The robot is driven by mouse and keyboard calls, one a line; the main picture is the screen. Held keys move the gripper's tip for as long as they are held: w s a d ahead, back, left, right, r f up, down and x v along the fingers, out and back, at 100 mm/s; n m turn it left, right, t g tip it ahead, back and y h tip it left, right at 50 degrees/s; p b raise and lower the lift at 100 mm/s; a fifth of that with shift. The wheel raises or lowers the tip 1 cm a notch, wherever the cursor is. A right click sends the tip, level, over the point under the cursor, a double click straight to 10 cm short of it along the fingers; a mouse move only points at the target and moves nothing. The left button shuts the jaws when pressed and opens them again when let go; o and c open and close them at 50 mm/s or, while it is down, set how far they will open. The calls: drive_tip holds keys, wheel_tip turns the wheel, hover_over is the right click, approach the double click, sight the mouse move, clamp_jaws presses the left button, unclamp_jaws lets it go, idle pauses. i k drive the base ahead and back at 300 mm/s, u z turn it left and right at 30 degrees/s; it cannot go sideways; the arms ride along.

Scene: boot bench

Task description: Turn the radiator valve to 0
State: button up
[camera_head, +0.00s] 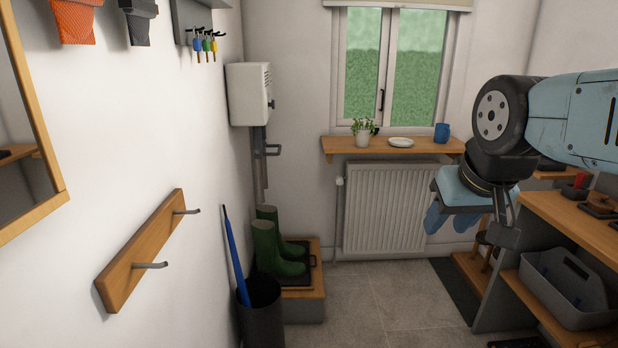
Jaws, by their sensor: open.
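The white radiator (385,208) stands on the far wall under the window shelf. A small white valve (339,181) shows at its upper left side, on a thin pipe. It is too small for me to read any number or setting. My gripper (498,236) hangs from my arm at the right, nearer to me than the radiator and well apart from the valve. It is open, and I see nothing held in it. My arm covers part of the wall and shelves at the right.
A wooden shelf (345,148) with a plant, plate and blue mug (442,133) sits above the radiator. Green boots (265,246) and a dark umbrella bin (262,315) stand at the left. A wooden bench (575,222) with a grey caddy (562,285) fills the right. The middle floor is clear.

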sight(339, 179)
drive_tip(key=i, duration=0.85)
drive_tip(key=z, duration=0.05)
